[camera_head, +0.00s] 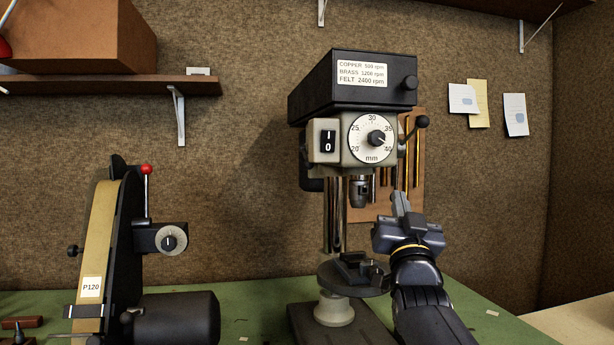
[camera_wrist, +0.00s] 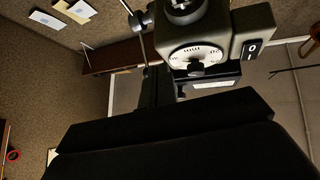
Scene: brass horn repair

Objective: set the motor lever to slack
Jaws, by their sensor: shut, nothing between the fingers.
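A drill press (camera_head: 352,80) stands upright at the middle right of the head view. Its right side carries a short lever with a black ball (camera_head: 422,122), and a round black knob (camera_head: 410,82) is on its belt housing. A belt grinder (camera_head: 105,245) at the left has an upright lever with a red ball (camera_head: 146,170). I cannot tell which of these is the motor lever, and no slack marking is readable. My gripper (camera_head: 399,201) is shut and empty, below the ball lever and right of the chuck. The wrist view shows the drill press head (camera_wrist: 215,40) upside down.
The drill's dial (camera_head: 372,138) and I/O switch (camera_head: 328,146) face me. Its small work table (camera_head: 335,278) lies left of my gripper. A wooden shelf (camera_head: 120,86) with a box is on the left wall. Paper notes (camera_head: 515,115) hang at the right. Green bench top (camera_head: 240,300) is clear between the machines.

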